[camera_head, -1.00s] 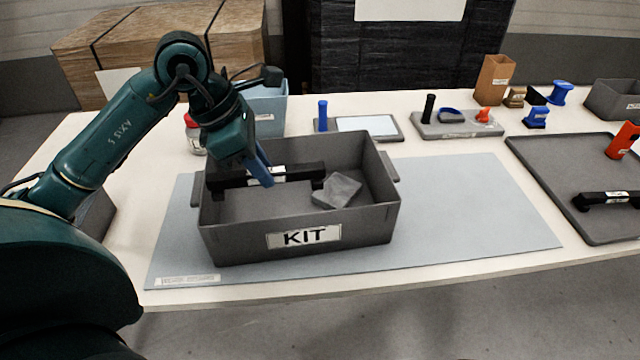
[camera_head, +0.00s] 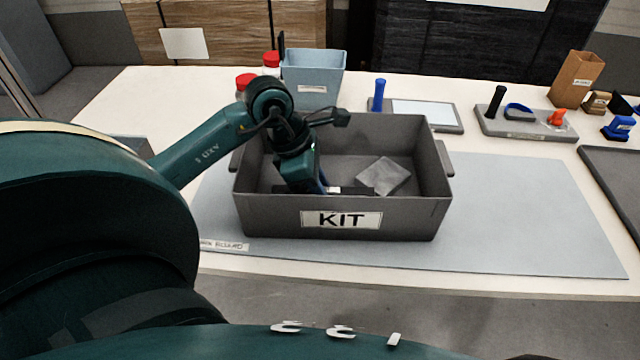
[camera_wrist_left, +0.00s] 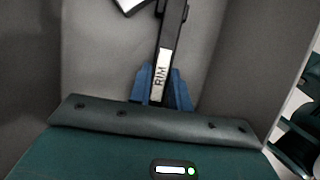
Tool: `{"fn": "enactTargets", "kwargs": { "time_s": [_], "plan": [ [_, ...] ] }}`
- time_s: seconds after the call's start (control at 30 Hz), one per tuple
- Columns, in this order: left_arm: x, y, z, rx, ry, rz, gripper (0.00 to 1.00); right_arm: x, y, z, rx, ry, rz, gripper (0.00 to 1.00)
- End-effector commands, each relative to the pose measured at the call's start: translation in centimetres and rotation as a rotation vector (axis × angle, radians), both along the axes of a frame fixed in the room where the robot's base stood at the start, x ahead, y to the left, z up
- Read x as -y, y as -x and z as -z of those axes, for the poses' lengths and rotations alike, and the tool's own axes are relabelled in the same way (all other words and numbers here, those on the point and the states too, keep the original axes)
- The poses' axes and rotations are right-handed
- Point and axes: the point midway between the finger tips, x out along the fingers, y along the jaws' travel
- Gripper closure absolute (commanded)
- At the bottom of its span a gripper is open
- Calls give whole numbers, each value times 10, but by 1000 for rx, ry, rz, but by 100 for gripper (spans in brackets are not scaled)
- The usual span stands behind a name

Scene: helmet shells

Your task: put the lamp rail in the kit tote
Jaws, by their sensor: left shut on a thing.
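The kit tote (camera_head: 425,218) is a grey open bin with a KIT label on its front wall, standing on the mat. My left gripper (camera_head: 322,186) reaches down inside it, in the left half. Its blue fingers (camera_wrist_left: 163,90) are shut on the lamp rail (camera_wrist_left: 172,38), a black bar with a white label. In the head view the rail (camera_head: 352,190) shows low inside the tote, partly hidden by the gripper and front wall. I cannot tell whether it touches the floor. My right gripper is not in view.
A grey packet (camera_head: 384,176) lies in the tote's right part. Behind stand a blue-grey bin (camera_head: 313,75), red-capped jars (camera_head: 271,62), and a board with a blue post (camera_head: 378,92). A tool holder (camera_head: 525,128) is back right. The mat (camera_head: 530,215) is clear right of the tote.

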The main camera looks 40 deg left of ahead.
Motion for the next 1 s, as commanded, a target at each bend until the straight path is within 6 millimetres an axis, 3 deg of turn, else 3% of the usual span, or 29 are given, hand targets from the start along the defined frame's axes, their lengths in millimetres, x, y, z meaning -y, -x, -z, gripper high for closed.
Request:
{"fn": "enactTargets", "kwargs": {
  "time_s": [0.3, 0.33, 0.6, 0.83, 1.0],
  "plan": [
    [0, 0, 4, 3, -1, 0, 100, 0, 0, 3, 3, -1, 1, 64],
    [0, 0, 4, 2, 0, 0, 80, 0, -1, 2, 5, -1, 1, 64],
    [0, 0, 3, 2, 0, 0, 59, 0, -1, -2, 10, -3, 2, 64],
    [0, 0, 2, 1, 0, 0, 59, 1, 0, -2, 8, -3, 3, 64],
    [-5, 2, -11, 4, -3, -1, 59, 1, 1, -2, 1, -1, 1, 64]
  ]
}}
